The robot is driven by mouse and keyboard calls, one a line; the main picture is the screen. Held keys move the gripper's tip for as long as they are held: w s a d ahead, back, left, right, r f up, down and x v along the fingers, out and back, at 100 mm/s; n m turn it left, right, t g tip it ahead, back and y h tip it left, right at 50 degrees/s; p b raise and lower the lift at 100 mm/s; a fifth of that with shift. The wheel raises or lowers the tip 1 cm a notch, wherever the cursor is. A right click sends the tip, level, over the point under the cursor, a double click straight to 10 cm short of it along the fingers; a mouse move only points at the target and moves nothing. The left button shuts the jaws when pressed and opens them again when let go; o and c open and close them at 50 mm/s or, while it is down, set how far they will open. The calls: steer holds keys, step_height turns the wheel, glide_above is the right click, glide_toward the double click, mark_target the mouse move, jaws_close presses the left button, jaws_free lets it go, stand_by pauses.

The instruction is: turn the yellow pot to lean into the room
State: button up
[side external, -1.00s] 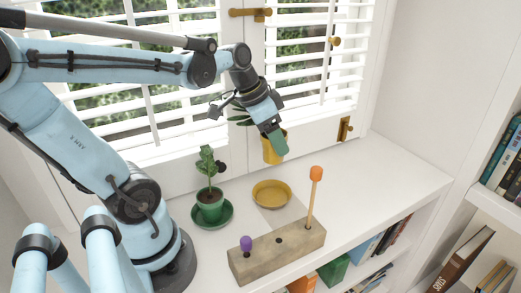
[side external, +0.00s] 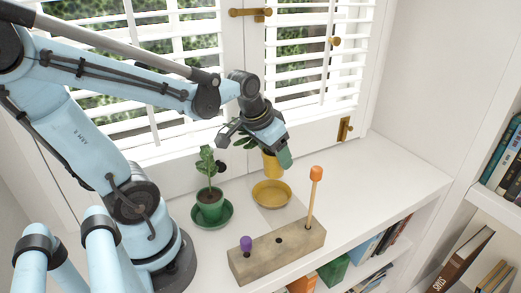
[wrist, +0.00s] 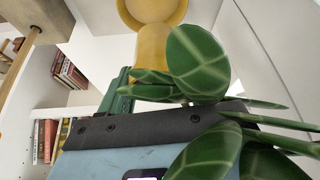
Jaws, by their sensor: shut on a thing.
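The yellow pot (side external: 270,167) hangs in my gripper (side external: 283,158), whose green fingers are shut on it. The pot is close over the back of the yellow saucer (side external: 271,201); I cannot tell whether they touch. In the wrist view the pot (wrist: 151,48) shows below the saucer (wrist: 153,10), beside a green finger (wrist: 116,96). Broad striped leaves (wrist: 199,62) of its plant cover part of the pot and gripper. In the side view my wrist hides most of this plant.
A green pot with a plant (side external: 209,203) stands on a green saucer just left. In front is a wooden block (side external: 275,254) with an upright orange-topped stick (side external: 314,195) and a purple knob (side external: 246,243). Window shutters stand behind. The sill (side external: 385,180) is clear at right.

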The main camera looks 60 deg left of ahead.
mark_target(272, 176)
steer(key=f+n, duration=0.2)
steer(key=f+n+y, duration=0.1)
steer(key=f+n, duration=0.1)
steer(key=shift+s+d+g+y, duration=0.1)
steer(key=shift+s+g+y, duration=0.1)
steer(key=shift+g+y, duration=0.1)
steer(key=shift+f, duration=1.6)
steer(key=o, duration=1.5)
steer(key=shift+c, duration=0.2)
steer(key=shift+r, duration=0.15)
